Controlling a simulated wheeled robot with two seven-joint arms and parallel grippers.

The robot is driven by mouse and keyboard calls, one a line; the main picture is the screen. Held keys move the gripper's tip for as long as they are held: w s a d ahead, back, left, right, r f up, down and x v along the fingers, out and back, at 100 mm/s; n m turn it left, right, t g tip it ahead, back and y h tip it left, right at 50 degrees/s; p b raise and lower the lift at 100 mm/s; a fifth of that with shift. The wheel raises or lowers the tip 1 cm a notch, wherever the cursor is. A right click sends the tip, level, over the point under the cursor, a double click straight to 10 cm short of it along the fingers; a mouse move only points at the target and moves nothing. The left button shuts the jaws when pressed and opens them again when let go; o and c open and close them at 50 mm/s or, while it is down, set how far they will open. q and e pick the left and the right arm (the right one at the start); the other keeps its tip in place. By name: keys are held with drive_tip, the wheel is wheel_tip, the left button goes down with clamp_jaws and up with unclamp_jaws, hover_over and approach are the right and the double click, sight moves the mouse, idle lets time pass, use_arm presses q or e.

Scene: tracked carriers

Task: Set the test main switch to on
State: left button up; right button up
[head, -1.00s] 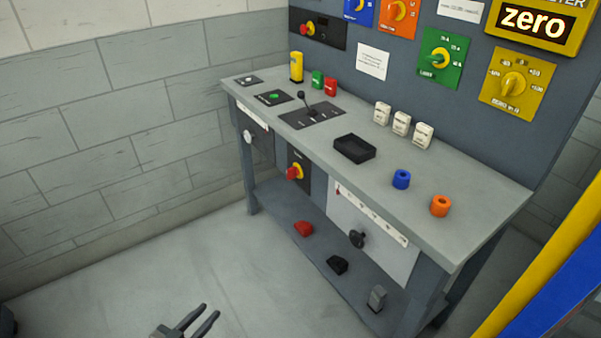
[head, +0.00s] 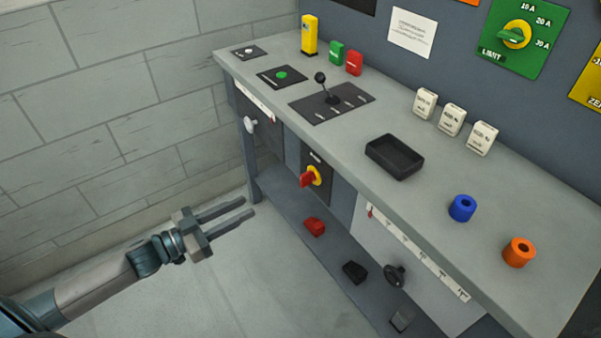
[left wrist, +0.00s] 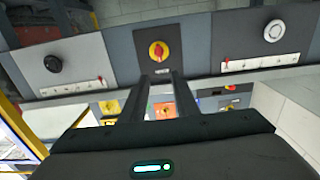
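A red rotary switch on a yellow disc (head: 312,177) sits on a dark plate on the bench's front face. Its label is too small to read. It also shows in the left wrist view (left wrist: 158,51), ahead of the fingers, with its red handle roughly upright there. My left gripper (head: 248,207) is in front of the bench, left of the switch and apart from it. Its two fingers are parallel with a clear gap and nothing between them; they also show in the left wrist view (left wrist: 164,78). My right gripper is not in view.
The lower shelf holds a red block (head: 315,226) and a black block (head: 355,271). The floor is clear.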

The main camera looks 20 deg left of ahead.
sight(301, 179)
use_arm(q)
drive_tip(key=shift+s+r, duration=0.1)
drive_tip(key=shift+s, duration=0.05)
drive_tip(key=shift+d, duration=0.1)
